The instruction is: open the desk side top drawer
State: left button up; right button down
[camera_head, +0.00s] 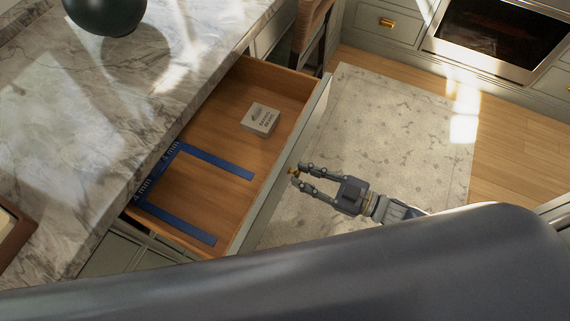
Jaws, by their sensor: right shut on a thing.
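The top drawer (276,85) under the marble counter is pulled well out, and its wooden inside shows. My right gripper (295,173) is at the outer side of the drawer front (285,165). Its fingers are shut on the small brass drawer handle (293,170), which is mostly hidden between the fingertips. My left gripper is not in view.
A small light box (260,119) and a blue flat frame-like item (215,159) lie in the drawer. A dark round vase (105,14) stands on the marble counter (75,120). A patterned rug (395,130) covers open floor. A wicker chair (308,30) is beyond the drawer.

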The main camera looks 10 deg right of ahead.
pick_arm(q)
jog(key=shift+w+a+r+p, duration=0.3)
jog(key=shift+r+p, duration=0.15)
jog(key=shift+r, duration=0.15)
pick_arm(e)
jog(key=v, duration=1.3)
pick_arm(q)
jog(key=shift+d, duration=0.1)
pick_arm(e)
jog(key=c, duration=1.3)
grip_release()
